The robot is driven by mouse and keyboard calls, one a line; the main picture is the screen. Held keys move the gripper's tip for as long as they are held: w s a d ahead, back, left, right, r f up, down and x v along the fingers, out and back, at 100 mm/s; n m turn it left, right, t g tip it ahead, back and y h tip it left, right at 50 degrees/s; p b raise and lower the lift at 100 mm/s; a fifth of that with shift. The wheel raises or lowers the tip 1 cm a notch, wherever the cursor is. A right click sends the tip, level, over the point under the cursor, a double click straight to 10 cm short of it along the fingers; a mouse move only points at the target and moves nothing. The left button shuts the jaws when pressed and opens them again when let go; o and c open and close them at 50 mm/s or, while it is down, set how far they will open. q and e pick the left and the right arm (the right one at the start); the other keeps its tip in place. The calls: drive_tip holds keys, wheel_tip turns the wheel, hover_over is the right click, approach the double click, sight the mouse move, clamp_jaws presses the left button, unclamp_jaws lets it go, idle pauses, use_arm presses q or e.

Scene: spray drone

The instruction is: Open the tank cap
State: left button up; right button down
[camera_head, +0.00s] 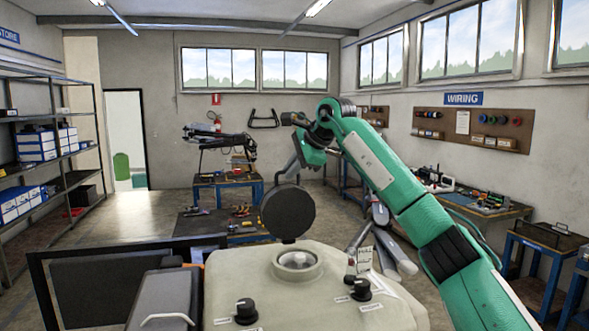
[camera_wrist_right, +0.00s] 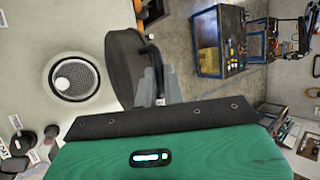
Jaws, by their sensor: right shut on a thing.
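The round black tank cap (camera_head: 287,211) stands on edge, swung up above the far rim of the pale tank (camera_head: 232,272). The tank's round opening (camera_head: 297,261) is uncovered in front of it, with a strainer and a white round part inside (camera_wrist_right: 74,78). My right gripper (camera_head: 286,172) reaches down to the cap's upper edge from behind. In the right wrist view, the grey fingers (camera_wrist_right: 157,86) are shut at the edge of the cap (camera_wrist_right: 124,69), by a dark curved part. The exact contact is partly hidden. My left gripper is not in view.
Black knobs (camera_head: 246,311) and a small tag (camera_head: 360,262) are on the tank top, right and front of the opening. A dark panel (camera_head: 100,290) stands at left. Workbenches (camera_head: 225,183) stand behind, with open floor (camera_head: 130,222) at left.

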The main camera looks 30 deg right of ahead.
drive_tip(key=shift+w+d+g, duration=0.2)
drive_tip(key=shift+w+g, duration=0.25)
drive_tip(key=shift+w, duration=0.35)
drive_tip(key=shift+w+d+g, duration=0.15)
drive_tip(key=shift+w+g, duration=0.25)
drive_tip(key=shift+w, duration=0.45)
drive_tip(key=shift+w+d+g, duration=0.2)
drive_tip(key=shift+w+g, duration=0.25)
drive_tip(key=shift+w, duration=0.35)
drive_tip(key=shift+w+f, duration=0.1)
drive_tip(key=c, duration=1.5)
unclamp_jaws()
drive_tip(key=shift+m, duration=0.3)
drive_tip(key=shift+d+v, duration=0.2)
drive_tip(key=shift+v, duration=5.75)
